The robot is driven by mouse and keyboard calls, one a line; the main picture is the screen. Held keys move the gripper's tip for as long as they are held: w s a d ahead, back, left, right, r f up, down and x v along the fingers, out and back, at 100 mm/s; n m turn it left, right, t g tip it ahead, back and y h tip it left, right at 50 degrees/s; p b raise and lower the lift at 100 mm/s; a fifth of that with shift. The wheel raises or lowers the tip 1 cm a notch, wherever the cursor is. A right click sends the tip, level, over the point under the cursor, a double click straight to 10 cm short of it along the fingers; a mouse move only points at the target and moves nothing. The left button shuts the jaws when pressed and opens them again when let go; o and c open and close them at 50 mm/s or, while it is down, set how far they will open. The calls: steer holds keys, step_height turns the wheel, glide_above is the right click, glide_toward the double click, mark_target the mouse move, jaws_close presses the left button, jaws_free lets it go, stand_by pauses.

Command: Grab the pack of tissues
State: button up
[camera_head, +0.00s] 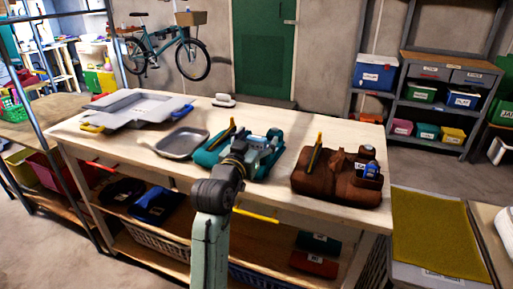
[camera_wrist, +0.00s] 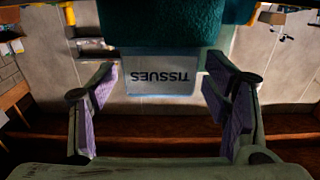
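In the wrist view a pale, flat pack of tissues (camera_wrist: 160,80) shows its "TISSUES" label upside down. It sits against a dark teal fabric bag (camera_wrist: 160,22), which fills the top middle of the view. My gripper (camera_wrist: 160,92) is open, with one purple-padded finger on each side of the pack. Gaps show between the pads and the pack, and nothing is held. In the head view my gripper (camera_head: 253,153) is over the teal bag (camera_head: 208,155) on the workbench (camera_head: 150,158). My arm and gripper cover part of the bag there, and I cannot make out the pack.
A grey pan (camera_head: 182,144) lies left of the teal bag, and a grey tray-like piece (camera_head: 137,106) lies farther left. A brown bag (camera_head: 335,185) with a blue labelled item (camera_head: 372,170) stands to the right. A small white object (camera_head: 224,100) lies at the back edge.

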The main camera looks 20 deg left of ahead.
steer(key=c, duration=0.9)
steer(key=shift+r, duration=0.15)
